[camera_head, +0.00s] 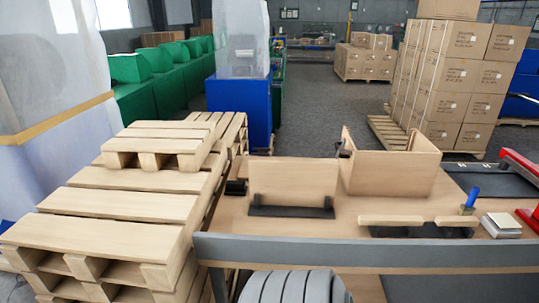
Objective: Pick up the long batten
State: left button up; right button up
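Two pale wooden battens lie end to end, with a small gap, on a black holder (418,231) on the worktable. The left one, the longer batten (390,220), looks level. The shorter batten (455,221) lies to its right. Neither of my grippers shows in the head view, so their openings cannot be seen.
The wooden worktable (310,228) has a grey rail (370,250) along its front. An upright wooden panel (292,182) and an open wooden box (392,172) stand behind the battens. A blue-handled tool (471,198) stands at right. Stacked pallets (115,203) crowd the left.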

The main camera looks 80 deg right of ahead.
aim_at(363, 220)
jog(key=z, duration=2.8)
